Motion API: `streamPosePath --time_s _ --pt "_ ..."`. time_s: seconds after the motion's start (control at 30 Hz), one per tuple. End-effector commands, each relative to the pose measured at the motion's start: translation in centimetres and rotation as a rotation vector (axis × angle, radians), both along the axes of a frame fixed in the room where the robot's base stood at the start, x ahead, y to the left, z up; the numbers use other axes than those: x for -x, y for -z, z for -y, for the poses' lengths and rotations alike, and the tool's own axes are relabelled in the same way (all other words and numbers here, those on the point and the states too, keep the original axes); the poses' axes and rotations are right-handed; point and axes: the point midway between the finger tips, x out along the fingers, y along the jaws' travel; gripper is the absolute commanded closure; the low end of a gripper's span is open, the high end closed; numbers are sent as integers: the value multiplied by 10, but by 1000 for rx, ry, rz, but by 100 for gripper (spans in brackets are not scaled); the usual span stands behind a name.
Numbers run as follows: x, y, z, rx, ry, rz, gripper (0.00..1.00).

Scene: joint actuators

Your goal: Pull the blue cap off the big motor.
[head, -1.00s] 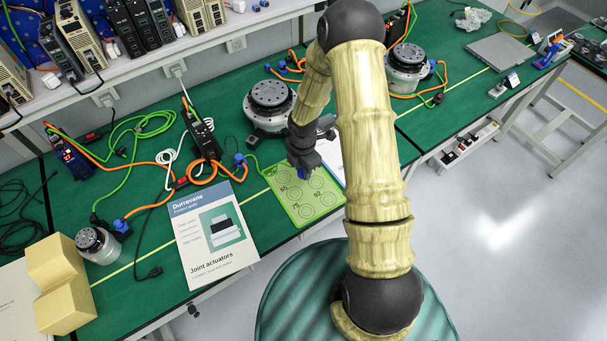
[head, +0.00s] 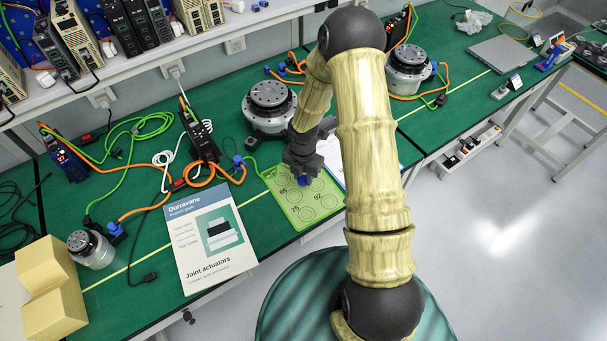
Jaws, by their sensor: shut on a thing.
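The big motor (head: 268,108) is a silver and dark round actuator standing on the green bench, left of my arm. My gripper (head: 302,172) is in front of it and to its right, over a light-green mat (head: 276,191) with numbered circles. The gripper is shut on a small blue piece that looks like the blue cap (head: 304,181), which shows below the fingers. The piece is apart from the motor. I cannot tell whether it touches the mat. Another large motor (head: 408,70) stands to the right, behind my arm.
A small motor (head: 91,248) with a blue connector and orange cable stands at the left. A product guide (head: 208,240) lies in front. A black power unit (head: 200,138) and orange, green and white cables lie left of the big motor. Tan blocks (head: 50,290) sit at front left.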

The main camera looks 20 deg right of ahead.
Motion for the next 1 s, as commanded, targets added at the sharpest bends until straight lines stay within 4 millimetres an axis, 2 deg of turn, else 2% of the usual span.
streamPosePath --time_s 0.03,0.1,0.3,0.67,0.7,0.8,0.83,1.0 --pt "0 10 0 0 0 0 100" --pt "0 17 0 0 1 0 100" --pt "0 30 0 0 1 0 100" --pt "0 32 0 0 1 0 100" --pt "0 32 0 0 1 0 69" --pt "0 32 0 0 1 0 49" --pt "0 32 0 0 1 0 45" --pt "0 32 0 0 1 0 45"
